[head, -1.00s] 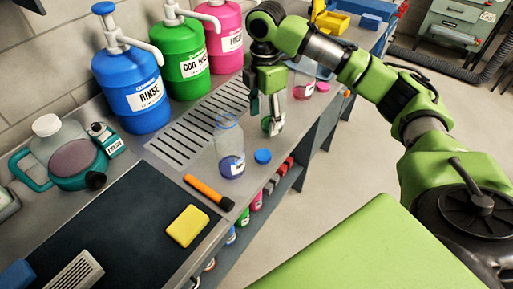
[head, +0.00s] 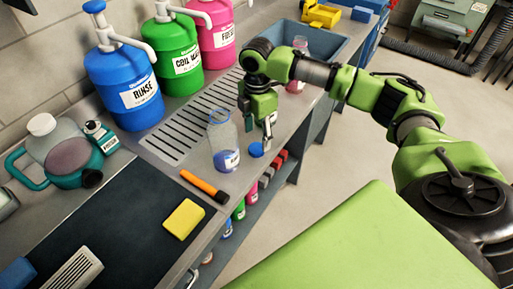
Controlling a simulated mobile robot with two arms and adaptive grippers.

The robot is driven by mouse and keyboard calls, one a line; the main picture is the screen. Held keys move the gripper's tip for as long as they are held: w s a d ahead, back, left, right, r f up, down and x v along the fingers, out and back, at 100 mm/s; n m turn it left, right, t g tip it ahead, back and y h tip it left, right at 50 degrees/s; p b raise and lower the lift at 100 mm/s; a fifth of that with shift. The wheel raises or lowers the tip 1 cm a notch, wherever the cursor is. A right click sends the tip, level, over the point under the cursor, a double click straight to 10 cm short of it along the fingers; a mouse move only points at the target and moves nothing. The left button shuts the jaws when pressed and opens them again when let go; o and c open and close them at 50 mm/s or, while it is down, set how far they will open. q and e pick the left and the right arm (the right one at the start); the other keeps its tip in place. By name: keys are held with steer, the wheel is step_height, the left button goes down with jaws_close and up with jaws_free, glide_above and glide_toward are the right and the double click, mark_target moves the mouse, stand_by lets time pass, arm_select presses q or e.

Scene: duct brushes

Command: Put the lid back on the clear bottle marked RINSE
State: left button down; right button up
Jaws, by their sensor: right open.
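The clear open-topped bottle (head: 224,142) stands upright on the bench's front part. It has blue liquid at the bottom and a small label I cannot read clearly. A round blue lid (head: 256,149) lies on the bench just right of the bottle. My right gripper (head: 259,130) is open and points down, close above and behind the lid. One finger hangs near the lid's right side; I cannot tell whether it touches. The bottle stands just left of the gripper. My left gripper is not in view.
Large blue RINSE (head: 125,88), green (head: 176,60) and pink (head: 215,25) pump jugs stand behind a drain grille (head: 190,125). An orange-and-black tool (head: 204,186) and yellow sponge (head: 184,221) lie in front. A pink-liquid bottle (head: 295,82) stands beyond my arm. Bottles fill a lower shelf.

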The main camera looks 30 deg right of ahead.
mark_target(257, 148)
steer(key=shift+f, duration=0.25)
step_height(257, 148, down, 4)
steer(key=shift+r+p, duration=0.15)
steer(key=shift+p, duration=0.6)
steer(key=shift+f, duration=0.5)
steer(key=c, duration=0.8)
